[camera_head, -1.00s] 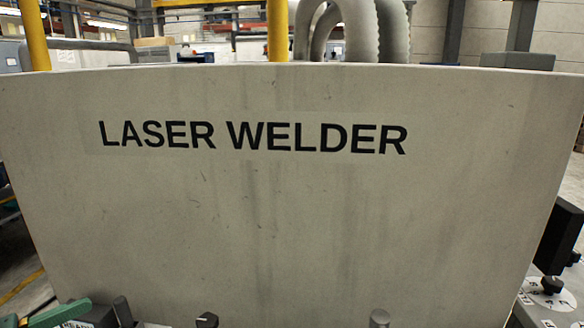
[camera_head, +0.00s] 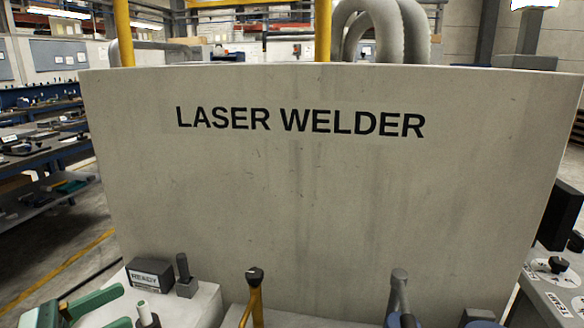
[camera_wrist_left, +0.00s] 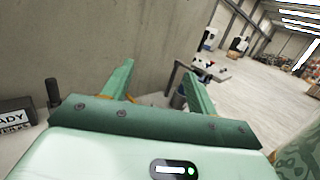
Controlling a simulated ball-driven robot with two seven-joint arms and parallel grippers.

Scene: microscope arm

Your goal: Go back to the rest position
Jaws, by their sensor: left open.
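My left gripper (camera_head: 118,306) shows its green fingers at the lower left corner of the head view. In the left wrist view my left gripper (camera_wrist_left: 158,80) has its two green fingers wide apart, with nothing between them. The fingers are near the grey wall of the laser welder (camera_head: 330,200), over its left front ledge. My right gripper is not in view.
A block marked READY (camera_head: 150,272) and a dark peg (camera_head: 184,270) stand on the ledge. A yellow lever (camera_head: 255,290) and a grey lever (camera_head: 400,290) rise in front. A dial panel (camera_head: 557,268) is at right. Shelving (camera_head: 40,150) stands beyond the left floor.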

